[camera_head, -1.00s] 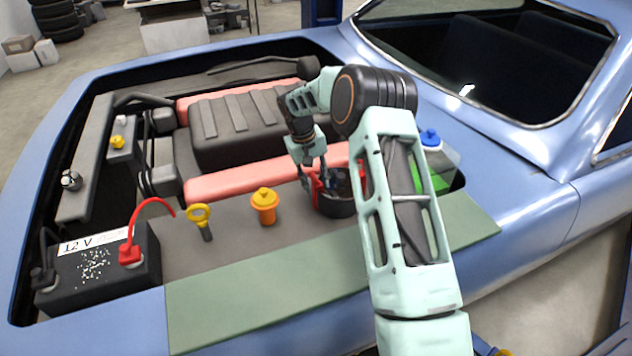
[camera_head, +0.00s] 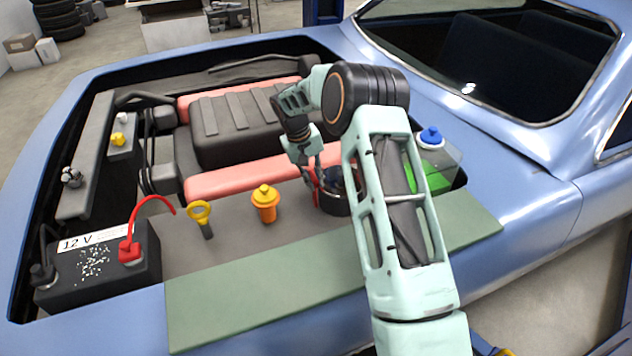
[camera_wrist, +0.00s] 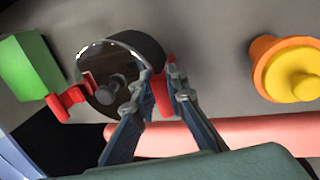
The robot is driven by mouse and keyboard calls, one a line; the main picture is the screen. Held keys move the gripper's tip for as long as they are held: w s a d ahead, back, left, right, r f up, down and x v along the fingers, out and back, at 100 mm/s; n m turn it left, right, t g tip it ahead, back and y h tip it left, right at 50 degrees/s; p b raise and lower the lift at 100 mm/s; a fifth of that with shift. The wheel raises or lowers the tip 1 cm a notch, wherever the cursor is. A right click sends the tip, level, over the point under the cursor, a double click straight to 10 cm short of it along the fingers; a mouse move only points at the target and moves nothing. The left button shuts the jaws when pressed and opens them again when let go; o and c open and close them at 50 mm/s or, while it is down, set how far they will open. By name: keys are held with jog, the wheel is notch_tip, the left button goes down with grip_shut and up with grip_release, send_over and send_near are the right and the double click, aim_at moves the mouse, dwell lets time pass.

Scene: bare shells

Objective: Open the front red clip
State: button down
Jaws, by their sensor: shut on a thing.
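A round black canister (camera_wrist: 148,45) with a shiny dark lid stands in the engine bay; it also shows in the head view (camera_head: 335,204), partly behind my arm. A red clip (camera_wrist: 161,92) is at its rim on the side facing the orange cap. My gripper (camera_wrist: 158,76) is shut on this clip, one finger on each side; in the head view my gripper (camera_head: 316,181) reaches down at the canister's left side. A second red clip (camera_wrist: 72,97) sits on the opposite side of the rim, clear of my fingers. The fingers partly cover the held clip.
An orange filler with a yellow cap (camera_head: 265,200) and a yellow ring handle (camera_head: 200,213) stand left of the canister. A tank with green fluid and a blue cap (camera_head: 431,137) stands to the right. A battery (camera_head: 100,275) is at far left. A red bar (camera_head: 240,180) runs behind.

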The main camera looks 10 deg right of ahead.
jog(key=shift+s+a+f+t+h+b, duration=0.1)
jog(key=shift+s+a+f+h+b, duration=0.1)
jog(key=shift+a+h+b, duration=0.65)
jog(key=shift+s+a+f+t+h+b, duration=0.15)
jog(key=shift+a+h+b, duration=0.35)
jog(key=shift+b, duration=0.65)
jog(key=shift+s+a+f+t+h+b, duration=0.1)
jog(key=shift+a+f+h+b, duration=0.25)
jog(key=shift+a+b, duration=0.6)
jog(key=shift+a, duration=0.15)
jog(key=c, duration=1.9)
grip_release()
jog(key=shift+s, duration=0.1)
jog(key=v, duration=1.2)
jog(key=shift+a, duration=0.1)
